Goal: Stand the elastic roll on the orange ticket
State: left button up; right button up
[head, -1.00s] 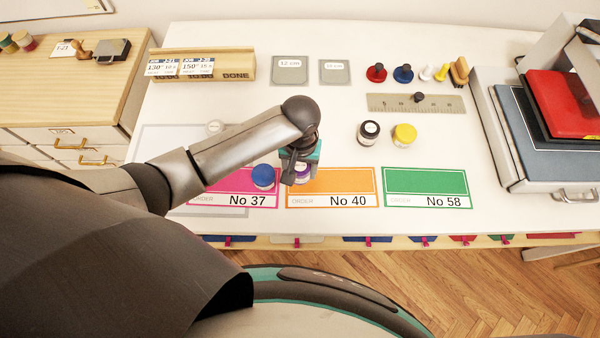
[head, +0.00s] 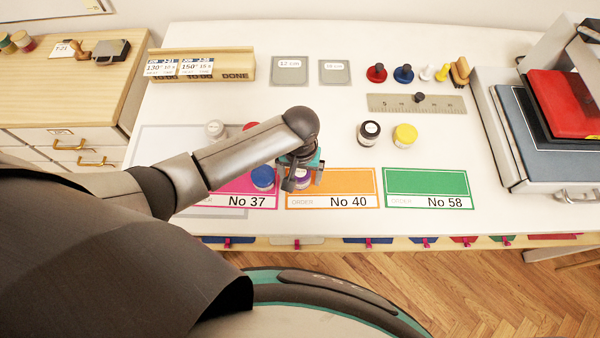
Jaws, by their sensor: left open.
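The orange ticket (head: 350,182), marked No 40, lies flat on the white table between the pink and green tickets. No readable label shows which roll is the elastic one.
A blue-topped roll (head: 263,177) stands on the pink ticket (head: 235,200), close left of my gripper. Black-topped (head: 370,133) and yellow (head: 404,136) rolls stand behind. A white roll (head: 215,129) and a red one (head: 250,126) are near my arm. The green ticket (head: 427,182) is empty.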

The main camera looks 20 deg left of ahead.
aim_at(300, 172)
pick_arm(q)
jog(key=shift+r, duration=0.1)
notch_tip(300, 172, up, 12)
jog(key=p, duration=0.2)
dwell(0.3)
